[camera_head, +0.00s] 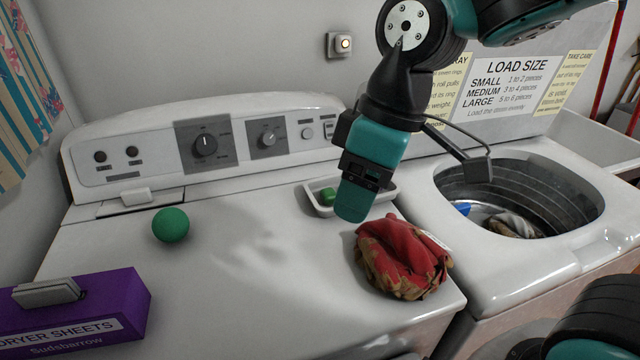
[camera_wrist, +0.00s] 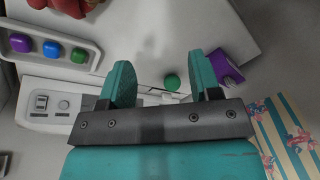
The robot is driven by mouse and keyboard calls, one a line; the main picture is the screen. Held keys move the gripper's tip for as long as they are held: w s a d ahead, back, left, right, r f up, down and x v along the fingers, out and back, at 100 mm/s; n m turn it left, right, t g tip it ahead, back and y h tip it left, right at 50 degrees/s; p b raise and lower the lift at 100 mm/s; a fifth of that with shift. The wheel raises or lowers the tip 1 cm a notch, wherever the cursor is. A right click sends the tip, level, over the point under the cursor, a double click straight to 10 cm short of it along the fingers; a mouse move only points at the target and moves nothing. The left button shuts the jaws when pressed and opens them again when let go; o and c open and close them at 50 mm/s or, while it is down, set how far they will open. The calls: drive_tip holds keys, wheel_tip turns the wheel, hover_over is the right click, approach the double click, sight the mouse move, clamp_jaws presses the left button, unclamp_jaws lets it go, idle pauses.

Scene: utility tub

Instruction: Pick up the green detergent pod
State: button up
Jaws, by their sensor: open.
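The green detergent pod (camera_head: 327,196) sits in a small white tray (camera_head: 312,207) on the dryer top, partly hidden by my gripper in the head view. In the wrist view the pod (camera_wrist: 78,55) lies at the right end of the tray's row, beside a blue pod (camera_wrist: 51,49) and a purple pod (camera_wrist: 20,43). My gripper (camera_head: 354,203) points down near the tray, its tips in front of the tray in the head view. In the wrist view my gripper (camera_wrist: 167,78) has its teal fingers wide apart with nothing between them. The pod is left of the fingers there.
A green ball (camera_head: 171,225) lies left on the dryer top, and a purple dryer sheets box (camera_head: 105,302) is at front left. The open washer tub (camera_head: 520,190) is at right. The dryer's middle is clear.

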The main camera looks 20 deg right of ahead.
drive_tip(key=w+d+r+n+h+p, duration=0.15)
drive_tip(key=w+n, duration=0.25)
drive_tip(key=w, duration=0.7)
drive_tip(key=n+h+p, duration=0.2)
drive_tip(key=n+p, duration=0.2)
hover_over(325, 201)
drive_tip(key=shift+y, duration=0.25)
drive_tip(key=f, duration=1.2)
drive_tip(key=shift+a+f, duration=0.25)
drive_tip(key=shift+f, duration=0.15)
drive_tip(key=f, duration=0.2)
drive_tip(key=f+p, duration=0.1)
drive_tip(key=f, duration=0.1)
drive_tip(key=f+p, duration=0.1)
drive_tip(key=f, duration=0.1)
drive_tip(key=shift+d+f, duration=0.2)
drive_tip(key=shift+d, duration=0.05)
drive_tip(key=shift+c, duration=0.2)
drive_tip(key=c, duration=0.6)
